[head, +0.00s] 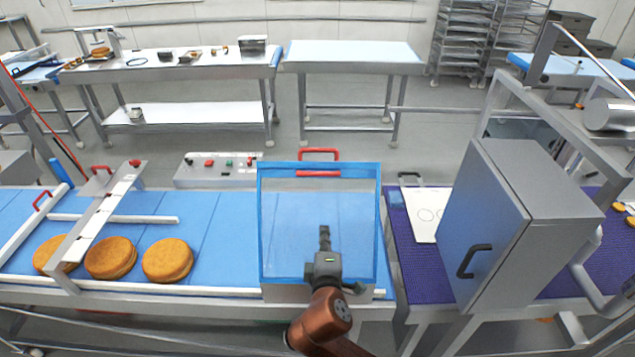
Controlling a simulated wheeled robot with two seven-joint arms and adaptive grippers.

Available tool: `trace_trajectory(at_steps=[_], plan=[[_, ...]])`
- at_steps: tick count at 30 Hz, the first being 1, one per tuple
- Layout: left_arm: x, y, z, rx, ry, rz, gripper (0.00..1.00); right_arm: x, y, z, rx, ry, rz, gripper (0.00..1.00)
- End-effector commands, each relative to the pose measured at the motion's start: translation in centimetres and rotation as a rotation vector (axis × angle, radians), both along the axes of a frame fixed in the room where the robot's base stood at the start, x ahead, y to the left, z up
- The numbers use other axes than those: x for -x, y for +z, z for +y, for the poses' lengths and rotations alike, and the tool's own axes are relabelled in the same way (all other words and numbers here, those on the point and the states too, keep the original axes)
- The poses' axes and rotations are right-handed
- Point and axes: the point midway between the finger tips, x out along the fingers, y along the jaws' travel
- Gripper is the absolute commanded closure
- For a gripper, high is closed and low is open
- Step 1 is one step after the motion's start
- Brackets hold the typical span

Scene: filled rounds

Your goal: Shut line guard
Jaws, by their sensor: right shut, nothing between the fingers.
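The line guard is a clear panel in a blue frame (377,225) over the blue conveyor (215,215). A red handle (318,153) stands at its far edge, with a red bar (318,173) just below it. From this angle I cannot tell how far the guard is tilted. My right gripper (324,232) is shut and empty. It shows in front of the guard's middle, pointing toward the far side. I cannot tell whether it touches the panel. My left gripper is not in view.
Several round golden cakes (168,261) lie on the belt at left, near a white overhead bar (97,232). A control box (217,170) with buttons stands behind the belt. A grey cabinet (515,225) with a black handle stands at right over a purple belt (412,262).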

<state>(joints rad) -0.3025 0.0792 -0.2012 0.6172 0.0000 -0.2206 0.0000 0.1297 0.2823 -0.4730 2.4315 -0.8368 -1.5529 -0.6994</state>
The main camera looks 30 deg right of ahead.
Motion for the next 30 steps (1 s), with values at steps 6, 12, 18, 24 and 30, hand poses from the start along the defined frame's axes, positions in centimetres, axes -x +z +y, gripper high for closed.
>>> trace_trajectory(at_steps=[6, 12, 18, 24, 30], plan=[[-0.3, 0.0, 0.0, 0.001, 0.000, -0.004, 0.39, -0.3, 6.5, 1.6, 0.183, -0.002, -0.099, 1.00], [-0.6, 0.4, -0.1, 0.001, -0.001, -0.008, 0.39, -1.8, 7.0, 0.7, 0.200, -0.005, -0.106, 1.00], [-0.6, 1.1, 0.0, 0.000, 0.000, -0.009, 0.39, -5.2, 7.1, -1.4, 0.199, -0.006, -0.105, 1.00], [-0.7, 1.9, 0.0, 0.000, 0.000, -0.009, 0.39, -8.7, 7.1, -3.4, 0.198, -0.005, -0.105, 1.00], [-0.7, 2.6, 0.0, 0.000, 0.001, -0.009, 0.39, -11.1, 6.9, -4.9, 0.195, -0.005, -0.103, 1.00]])
